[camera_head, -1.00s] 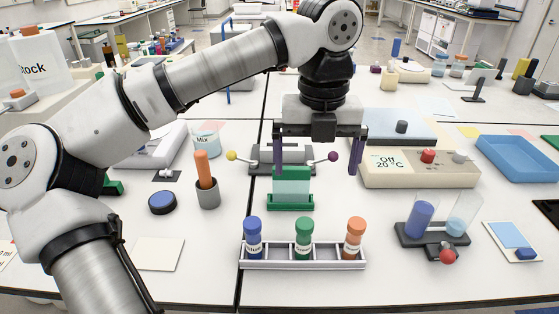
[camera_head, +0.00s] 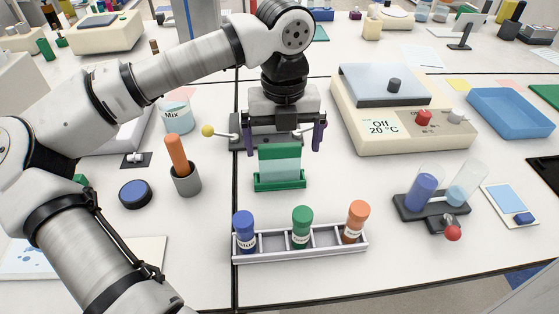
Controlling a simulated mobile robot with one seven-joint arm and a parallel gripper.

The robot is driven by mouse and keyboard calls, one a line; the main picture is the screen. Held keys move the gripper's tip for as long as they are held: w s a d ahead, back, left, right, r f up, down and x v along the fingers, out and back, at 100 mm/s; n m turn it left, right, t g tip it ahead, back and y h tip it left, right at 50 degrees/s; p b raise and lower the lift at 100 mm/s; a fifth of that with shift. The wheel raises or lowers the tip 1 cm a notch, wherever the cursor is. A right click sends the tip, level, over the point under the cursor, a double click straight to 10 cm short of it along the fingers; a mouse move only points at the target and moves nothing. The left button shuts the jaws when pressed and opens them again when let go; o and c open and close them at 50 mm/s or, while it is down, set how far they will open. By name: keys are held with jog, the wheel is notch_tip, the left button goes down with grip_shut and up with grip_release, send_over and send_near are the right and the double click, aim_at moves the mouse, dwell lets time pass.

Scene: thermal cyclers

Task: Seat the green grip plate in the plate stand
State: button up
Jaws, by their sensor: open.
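A pale green translucent plate with a green upper edge, which I take as the green grip plate (camera_head: 280,165), stands upright in a green base (camera_head: 279,183) near the middle of the bench. Behind it is a grey fixture (camera_head: 252,145) with side levers, one ending in a yellow ball (camera_head: 208,131). It may be the plate stand; my arm hides part of it. My gripper (camera_head: 270,140) is open and empty, its two purple fingers wide apart to either side of the plate's upper part. I cannot tell its exact depth or height over the plate.
A rack (camera_head: 322,241) with blue, green and orange capped tubes stands in front. A grey cup (camera_head: 185,181) with an orange rod is left. A heater unit (camera_head: 400,125) reading "Off 20 °C" is right. A two-tube holder (camera_head: 418,208) stands front right.

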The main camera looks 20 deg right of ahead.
jog(key=shift+w+a+f+p, duration=0.15)
jog(key=shift+f+p, duration=0.3)
jog(key=shift+f, duration=0.95)
jog(key=shift+s+a+f+p, duration=0.15)
jog(key=shift+f+p, duration=0.3)
jog(key=shift+f, duration=0.9)
jog(key=shift+w, duration=0.1)
jog(key=c, duration=1.1)
jog(key=shift+c, duration=0.2)
jog(key=shift+r, duration=0.15)
notch_tip(320, 180, up, 16)
jog(key=b, duration=0.2)
send_over(280, 161)
jog(key=f, duration=0.6)
jog(key=shift+w+d+f, duration=0.1)
jog(key=shift+w+f, duration=0.05)
jog(key=shift+w, duration=0.2)
